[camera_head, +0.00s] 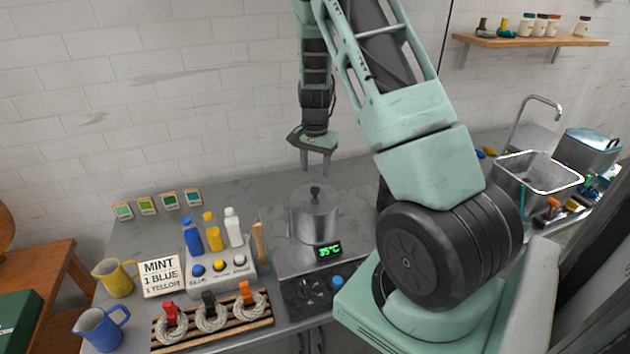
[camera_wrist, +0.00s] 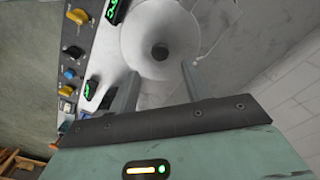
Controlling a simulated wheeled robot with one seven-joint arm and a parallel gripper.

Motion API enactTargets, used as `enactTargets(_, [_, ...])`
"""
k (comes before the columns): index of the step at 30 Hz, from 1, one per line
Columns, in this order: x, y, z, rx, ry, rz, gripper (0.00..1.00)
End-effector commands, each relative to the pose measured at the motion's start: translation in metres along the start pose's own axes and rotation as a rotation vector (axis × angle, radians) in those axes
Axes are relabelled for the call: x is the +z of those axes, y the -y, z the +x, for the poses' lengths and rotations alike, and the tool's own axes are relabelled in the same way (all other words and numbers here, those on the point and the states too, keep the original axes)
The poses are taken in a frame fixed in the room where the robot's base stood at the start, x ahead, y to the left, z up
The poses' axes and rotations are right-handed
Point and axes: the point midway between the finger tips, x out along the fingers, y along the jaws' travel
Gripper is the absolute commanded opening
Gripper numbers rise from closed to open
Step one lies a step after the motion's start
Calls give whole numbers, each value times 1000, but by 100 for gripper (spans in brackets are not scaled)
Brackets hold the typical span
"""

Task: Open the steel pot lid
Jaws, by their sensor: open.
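The lid's rim is partly cut off at the top of the wrist view.
Left of the pot stand a wooden piece (camera_head: 258,243), dye bottles (camera_head: 213,232), a MINT sign (camera_head: 161,276) and a rack (camera_head: 212,322) with skeins. A yellow jug (camera_head: 115,278) and blue jug (camera_head: 101,328) are far left. A steel sink basin (camera_head: 540,172) is right.

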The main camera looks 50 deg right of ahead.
Motion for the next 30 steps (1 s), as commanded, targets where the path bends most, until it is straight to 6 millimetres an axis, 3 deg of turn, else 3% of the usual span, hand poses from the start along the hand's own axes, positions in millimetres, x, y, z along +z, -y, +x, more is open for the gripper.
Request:
enactTargets(6, [1,-1,40,3,4,2,48])
enactTargets(12, [0,0,62,1,1,1,48])
enactTargets(24, [0,0,69,-1,0,0,48])
enactTargets(30, [0,0,69,-1,0,0,0])
